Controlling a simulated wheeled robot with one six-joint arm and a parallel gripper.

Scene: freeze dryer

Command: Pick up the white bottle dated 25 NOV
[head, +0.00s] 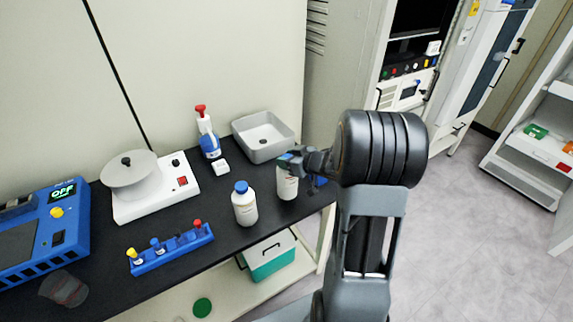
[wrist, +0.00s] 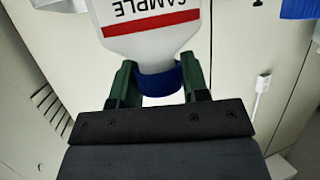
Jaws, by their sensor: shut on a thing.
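My gripper (head: 291,160) is shut on a white bottle (head: 287,184) at the right end of the black bench. In the wrist view, the green fingers of my gripper (wrist: 158,72) hold the bottle (wrist: 148,42) at its blue cap (wrist: 160,84). Its label has a red band and the upside-down word "SAMPLE"; no date shows. I cannot tell whether its base touches the bench. A second white bottle (head: 245,207) with a blue cap stands upright to the left of it; its label is too small to read.
A grey basin (head: 284,152) and a blue-and-white bottle with a red top (head: 209,140) stand behind. A blue rack (head: 172,256) with several capped tubes lies front left. A white device (head: 180,195) and a blue device (head: 70,235) fill the left. A teal-and-white box (head: 270,263) sits on the shelf below.

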